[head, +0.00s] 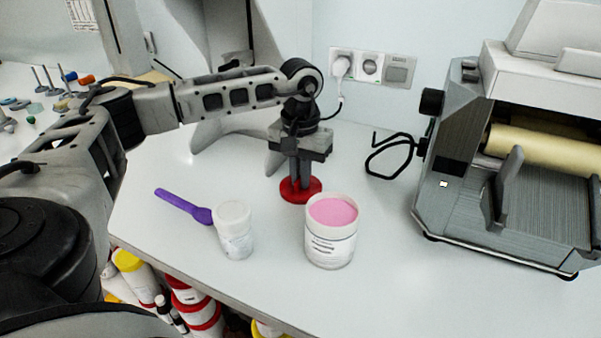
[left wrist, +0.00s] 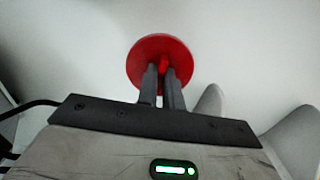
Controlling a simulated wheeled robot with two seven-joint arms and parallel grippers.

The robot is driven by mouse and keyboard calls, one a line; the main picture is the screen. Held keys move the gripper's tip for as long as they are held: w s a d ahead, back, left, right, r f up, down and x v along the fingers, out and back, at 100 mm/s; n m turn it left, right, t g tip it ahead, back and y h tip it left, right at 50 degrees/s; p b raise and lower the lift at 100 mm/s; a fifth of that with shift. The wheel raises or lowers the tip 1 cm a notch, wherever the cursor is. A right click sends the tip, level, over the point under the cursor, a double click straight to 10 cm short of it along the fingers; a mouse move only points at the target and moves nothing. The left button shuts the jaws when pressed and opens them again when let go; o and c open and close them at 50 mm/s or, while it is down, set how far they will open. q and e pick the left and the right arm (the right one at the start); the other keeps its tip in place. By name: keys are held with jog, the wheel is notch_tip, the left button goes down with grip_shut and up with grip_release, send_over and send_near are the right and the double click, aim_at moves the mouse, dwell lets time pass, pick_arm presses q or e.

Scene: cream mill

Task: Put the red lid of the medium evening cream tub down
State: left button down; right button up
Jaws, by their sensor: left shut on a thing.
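The red lid (head: 313,191) is a round disc at the tips of my left gripper (head: 300,184), behind the open tub in the head view. My left gripper points down and is shut on the lid's small raised middle, which shows in the left wrist view, where the red lid (left wrist: 143,60) lies flat across the fingertips. The lid is at or very near the counter; I cannot tell whether it touches. The medium evening cream tub (head: 330,245) stands upright and open, with pink cream at its top. My right gripper is not in view.
A white-lidded jar (head: 235,232) and a purple spatula (head: 183,206) are on the counter (head: 210,275) left of the tub. A grey mill with rollers (head: 465,170) stands at the right. A black cable lies behind. The counter between tub and mill is clear.

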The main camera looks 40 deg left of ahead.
pick_arm(q)
jog(key=shift+f, duration=0.15)
jog(key=c, duration=1.5)
grip_release()
jog(key=shift+c, duration=0.2)
notch_tip(320, 180, up, 12)
jog(key=shift+r, duration=0.2)
